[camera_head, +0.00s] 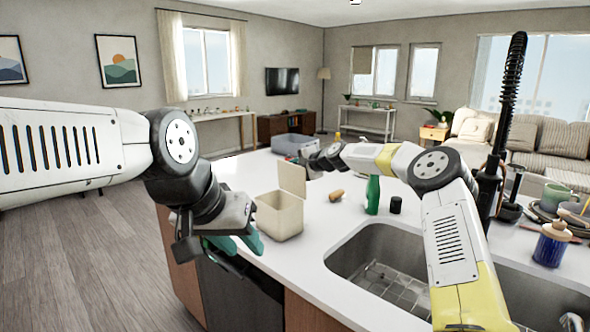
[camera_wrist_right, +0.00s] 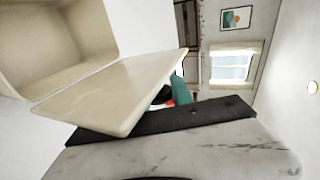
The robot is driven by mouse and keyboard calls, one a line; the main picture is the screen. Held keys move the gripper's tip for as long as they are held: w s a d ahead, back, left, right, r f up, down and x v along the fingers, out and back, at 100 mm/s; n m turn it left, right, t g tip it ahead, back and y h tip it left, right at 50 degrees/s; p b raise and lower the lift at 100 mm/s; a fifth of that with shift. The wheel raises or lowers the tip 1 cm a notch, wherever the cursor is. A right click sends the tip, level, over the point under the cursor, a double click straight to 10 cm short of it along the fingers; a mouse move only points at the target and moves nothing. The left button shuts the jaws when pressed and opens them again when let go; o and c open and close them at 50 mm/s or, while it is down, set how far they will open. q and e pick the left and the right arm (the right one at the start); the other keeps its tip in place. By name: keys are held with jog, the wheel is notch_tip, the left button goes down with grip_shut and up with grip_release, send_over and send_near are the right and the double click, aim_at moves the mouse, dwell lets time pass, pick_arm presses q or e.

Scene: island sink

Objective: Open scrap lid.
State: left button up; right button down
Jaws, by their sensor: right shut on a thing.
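The beige scrap bin (camera_head: 279,216) stands on the white counter near its left edge. Its beige lid (camera_head: 293,179) is raised and upright at the bin's back edge. In the right wrist view the lid (camera_wrist_right: 115,90) fills the middle, with the hollow bin (camera_wrist_right: 55,45) at upper left. My right gripper (camera_wrist_right: 172,97) is shut on the lid's edge; its teal finger shows partly behind the lid. In the head view its jaws are mostly hidden. My left gripper (camera_head: 235,241) has teal fingers that look apart, empty, beside the counter's left edge, left of the bin.
A brown item (camera_head: 336,195), a green bottle (camera_head: 372,195) and a black cup (camera_head: 396,205) stand right of the bin. The sink (camera_head: 375,270) lies in front, with dishes and a blue bottle (camera_head: 551,245) at right.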

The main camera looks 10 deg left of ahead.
jog(key=shift+w+d+f+m+g+y, duration=0.4)
jog(key=shift+w+d+f+m+g, duration=0.15)
jog(key=shift+w+d+m, duration=0.35)
jog(key=shift+s+a, duration=0.1)
jog(key=shift+a, duration=0.1)
jog(key=c, duration=1.2)
grip_release()
jog(key=shift+o, duration=0.2)
jog(key=v, duration=0.7)
jog(key=shift+s+d, duration=0.2)
jog(key=shift+d, duration=0.1)
